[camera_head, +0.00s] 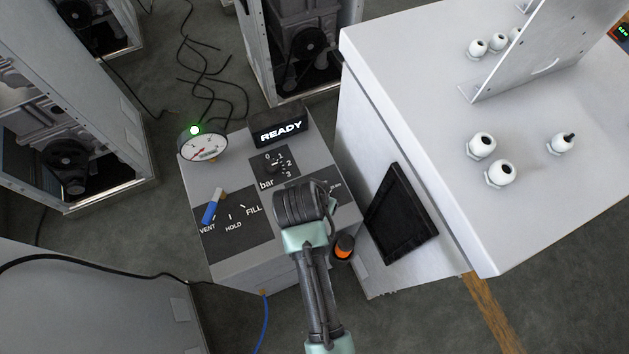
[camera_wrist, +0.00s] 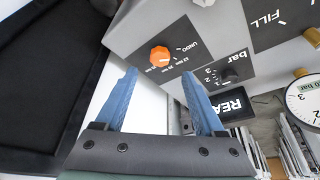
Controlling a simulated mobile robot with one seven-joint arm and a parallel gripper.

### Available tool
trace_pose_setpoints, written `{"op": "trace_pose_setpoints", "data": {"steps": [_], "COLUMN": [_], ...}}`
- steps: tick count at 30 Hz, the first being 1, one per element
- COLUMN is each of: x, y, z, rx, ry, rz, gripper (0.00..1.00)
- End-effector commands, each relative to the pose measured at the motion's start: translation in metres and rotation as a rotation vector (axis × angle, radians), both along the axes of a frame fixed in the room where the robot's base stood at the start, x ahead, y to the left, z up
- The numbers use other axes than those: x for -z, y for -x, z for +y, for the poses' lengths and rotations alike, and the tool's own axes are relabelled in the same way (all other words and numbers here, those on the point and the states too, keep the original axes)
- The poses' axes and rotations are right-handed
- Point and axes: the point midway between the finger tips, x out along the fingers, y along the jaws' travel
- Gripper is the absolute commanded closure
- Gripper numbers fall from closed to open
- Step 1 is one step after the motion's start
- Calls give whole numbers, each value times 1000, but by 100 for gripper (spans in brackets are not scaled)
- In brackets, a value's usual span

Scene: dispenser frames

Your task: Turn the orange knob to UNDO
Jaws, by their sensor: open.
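The orange knob (camera_wrist: 160,56) sits on a dark panel in the wrist view. The word UNDO is printed to its right, and torque labels in Nm lie below it. Which mark its pointer faces is too small to tell. My gripper (camera_wrist: 158,73) is open, with its two blue fingers apart, one on each side below the knob in the picture. Nothing is between the fingers, and no contact with the knob shows. In the head view my gripper and wrist cover most of that panel (camera_head: 348,196) and hide the knob.
Beside it are the bar dial panel (camera_head: 266,171), the READY display (camera_head: 279,128), a blue lever (camera_head: 211,210) at VENT and a gauge (camera_head: 204,147) with a green light. An orange-and-black part (camera_head: 343,247) is near my arm. A white cabinet (camera_head: 400,75) stands close on the right.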

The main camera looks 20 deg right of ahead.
Motion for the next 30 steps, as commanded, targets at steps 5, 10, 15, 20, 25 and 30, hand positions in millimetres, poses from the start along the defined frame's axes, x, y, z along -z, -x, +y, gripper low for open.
{"op": "trace_pose_setpoints", "data": {"steps": [5,10,15,20,25,30], "x": [-29,-49,-58,-59,-59,-59], "y": [9,15,18,19,19,18], "z": [8,14,16,17,17,17], "rx": [-1,-1,-1,-1,-1,-1], "ry": [0,2,0,0,0,0], "rz": [-3,-1,0,2,2,2], "gripper": [29,29,29,29,29,29]}}
